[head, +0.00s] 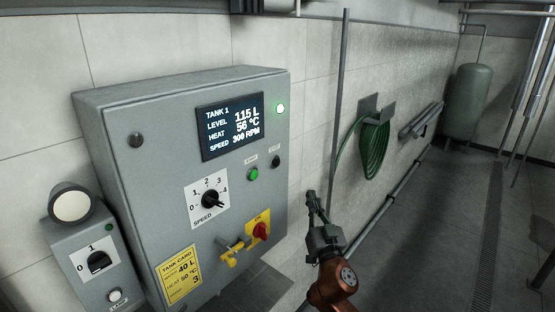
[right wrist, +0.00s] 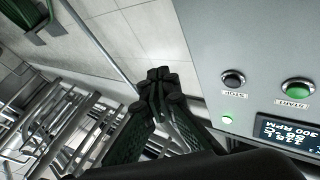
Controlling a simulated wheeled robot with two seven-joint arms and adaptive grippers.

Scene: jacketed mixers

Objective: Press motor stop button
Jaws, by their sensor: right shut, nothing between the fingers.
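The black stop button (head: 276,160) is on the front of the grey control box (head: 150,160), near its right edge. In the right wrist view the stop button (right wrist: 233,79) shows with a STOP label under it. The green start button (head: 253,174) sits to its left in the head view, and in the right wrist view the start button (right wrist: 296,88) is to its right. My right gripper (head: 311,194) is shut and empty, to the right of and below the stop button, apart from the box. Its fingertips (right wrist: 158,74) show left of the stop button in the right wrist view. My left gripper is not in view.
The box carries a lit display (head: 231,127), a speed knob (head: 211,199), a red switch (head: 261,231) and a yellow tank card (head: 180,275). A green hose (head: 372,148) hangs on the wall behind. A vertical pipe (head: 341,100) stands right of the box.

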